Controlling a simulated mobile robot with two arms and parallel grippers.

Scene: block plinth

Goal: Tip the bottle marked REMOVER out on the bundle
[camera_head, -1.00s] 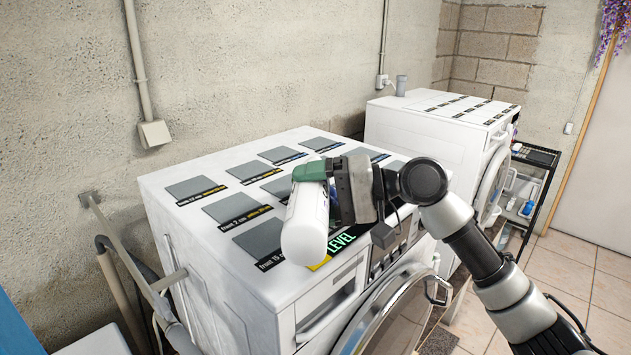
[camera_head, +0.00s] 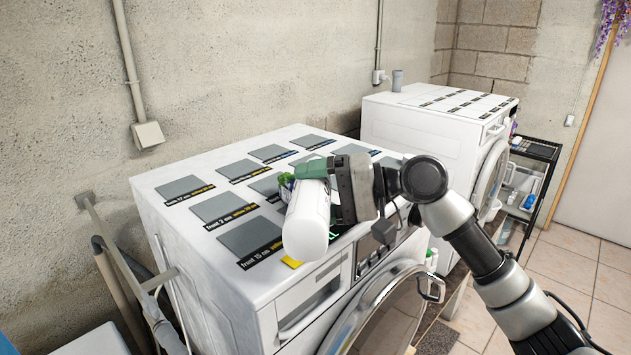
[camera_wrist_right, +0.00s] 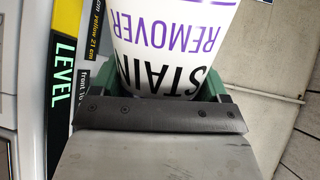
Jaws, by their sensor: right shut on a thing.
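My right gripper (camera_head: 312,170) is shut on a white bottle (camera_head: 307,222) and holds it over the front part of the near washing machine's top. In the right wrist view the bottle (camera_wrist_right: 172,40) shows the words STAIN REMOVER, upside down in the picture. The green fingers of the gripper (camera_wrist_right: 150,100) lie on both sides of it. In the head view the bottle is tilted, its rounded white end low and toward me. A small green patch (camera_head: 286,185) shows just left of the bottle; I cannot tell whether it is the bundle. My left gripper is out of view.
The near washing machine (camera_head: 165,220) carries several grey labelled squares on its top. In the wrist view a strip marked LEVEL (camera_wrist_right: 62,75) lies left of the bottle. A second machine (camera_head: 415,130) and a black shelf cart (camera_head: 535,150) stand farther right. A pipe rail (camera_head: 125,250) runs at left.

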